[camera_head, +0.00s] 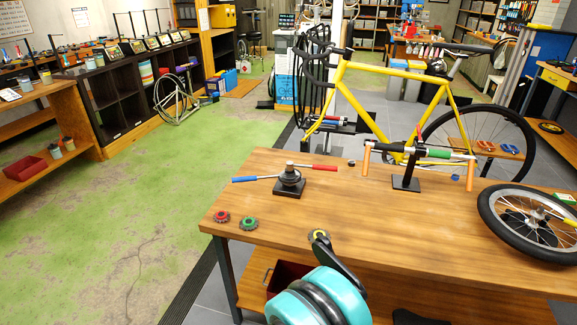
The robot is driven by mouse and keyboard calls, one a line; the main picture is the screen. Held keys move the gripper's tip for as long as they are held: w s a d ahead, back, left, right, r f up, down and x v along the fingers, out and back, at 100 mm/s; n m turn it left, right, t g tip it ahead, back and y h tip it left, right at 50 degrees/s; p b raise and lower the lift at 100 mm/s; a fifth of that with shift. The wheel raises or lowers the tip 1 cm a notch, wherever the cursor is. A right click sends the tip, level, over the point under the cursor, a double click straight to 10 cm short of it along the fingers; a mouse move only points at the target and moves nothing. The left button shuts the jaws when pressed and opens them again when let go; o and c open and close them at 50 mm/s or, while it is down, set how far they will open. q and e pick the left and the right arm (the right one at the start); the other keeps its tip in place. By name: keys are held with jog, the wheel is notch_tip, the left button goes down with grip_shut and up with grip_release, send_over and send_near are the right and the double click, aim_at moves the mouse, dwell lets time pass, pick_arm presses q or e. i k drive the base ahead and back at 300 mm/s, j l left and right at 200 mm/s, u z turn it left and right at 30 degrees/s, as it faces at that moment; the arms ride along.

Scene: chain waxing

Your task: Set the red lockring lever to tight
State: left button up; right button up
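A black tool (289,186) with a square base stands on the wooden workbench (370,225), left of its middle. A red lever (324,168) sticks out to its right, and a blue lever (244,180) sticks out to its left. Both lie nearly level, and no gripper touches them. I see no markings that show which position is tight. Teal and black parts, which look like mine, rise at the bottom middle below the tool. No gripper fingers can be made out in the head view.
A black stand (406,183) with orange handles is right of the tool. A wheel (530,220) lies at the right edge. A yellow bicycle (395,100) stands behind. The bench's middle is clear.

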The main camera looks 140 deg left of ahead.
aim_at(290, 168)
jog(key=u, duration=4.6)
